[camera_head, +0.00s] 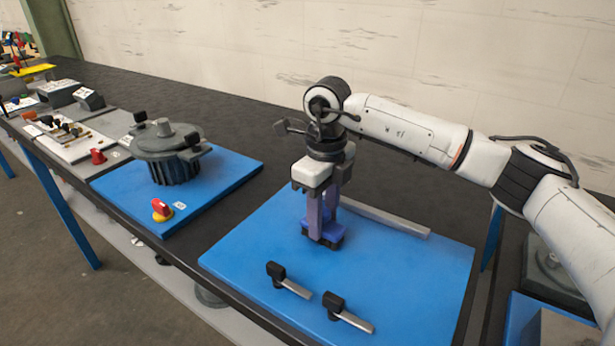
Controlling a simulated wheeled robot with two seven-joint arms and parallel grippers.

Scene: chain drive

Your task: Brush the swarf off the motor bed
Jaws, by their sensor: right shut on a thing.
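The motor bed (410,285) looks to be the large blue plate in front of me, with a grey rail along its far side and two black-handled clamps near its front edge. My right gripper (323,222) points straight down over the plate's left-middle part. It is shut on a small dark blue block, which I take to be the brush (325,237). The block is at or just above the plate; I cannot tell if it touches. I cannot make out any swarf at this size. My left gripper is not in view.
The clamps (288,281) and (347,314) stick up from the plate's front part, and the grey rail (385,216) lies behind the gripper. To the left, a blue board (225,175) carries a grey round housing (172,150) and a red-and-yellow switch (161,209).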

